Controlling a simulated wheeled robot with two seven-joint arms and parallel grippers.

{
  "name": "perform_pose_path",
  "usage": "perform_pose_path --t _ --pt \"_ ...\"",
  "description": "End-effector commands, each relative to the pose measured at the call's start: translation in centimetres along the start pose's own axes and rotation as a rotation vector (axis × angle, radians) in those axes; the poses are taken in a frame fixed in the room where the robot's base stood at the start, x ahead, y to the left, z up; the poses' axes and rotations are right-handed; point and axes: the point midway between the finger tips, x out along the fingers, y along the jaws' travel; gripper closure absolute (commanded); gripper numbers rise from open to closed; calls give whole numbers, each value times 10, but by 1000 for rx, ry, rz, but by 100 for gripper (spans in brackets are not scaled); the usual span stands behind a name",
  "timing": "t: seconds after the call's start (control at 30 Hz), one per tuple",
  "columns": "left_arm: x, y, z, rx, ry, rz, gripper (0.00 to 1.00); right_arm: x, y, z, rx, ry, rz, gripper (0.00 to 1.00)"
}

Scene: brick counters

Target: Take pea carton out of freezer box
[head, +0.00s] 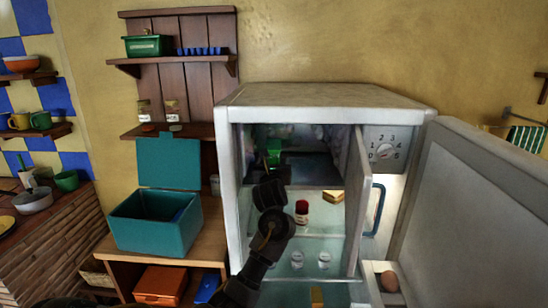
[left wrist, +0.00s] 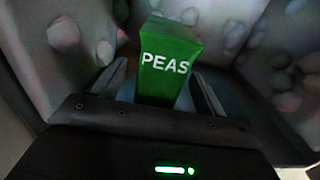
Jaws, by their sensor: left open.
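The green pea carton (head: 274,148) stands inside the freezer box (head: 318,142), the frosted upper compartment of the fridge. In the left wrist view the carton (left wrist: 168,62) stands upright, with white PEAS lettering facing me. My left gripper (head: 275,168) reaches into the freezer box from the front. Its two open fingers lie on either side of the carton's lower part, with the carton between them. The carton's lower end is hidden behind the gripper body. My right gripper is not in view.
The freezer's inner door (head: 352,205) hangs open just right of my arm. The large fridge door (head: 475,215) is swung wide to the right. Below, a red-lidded jar (head: 302,211) and a yellow block (head: 333,197) stand on a shelf. A teal open box (head: 155,225) sits left.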

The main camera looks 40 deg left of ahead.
Motion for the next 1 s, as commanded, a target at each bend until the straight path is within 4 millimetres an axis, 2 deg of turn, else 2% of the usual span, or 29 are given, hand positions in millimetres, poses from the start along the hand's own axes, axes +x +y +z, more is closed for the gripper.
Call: perform_pose_path --t 0.1,0.23,0.53,0.9,1.0 --pt "20 1 3 6 0 2 27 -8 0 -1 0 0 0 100" --pt "34 1 2 4 0 2 27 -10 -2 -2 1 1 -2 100" --pt "39 1 0 1 0 1 27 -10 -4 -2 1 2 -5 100" --pt "38 1 0 1 0 1 76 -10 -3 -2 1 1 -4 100" --pt "38 1 1 0 -2 1 85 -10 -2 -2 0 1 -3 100"
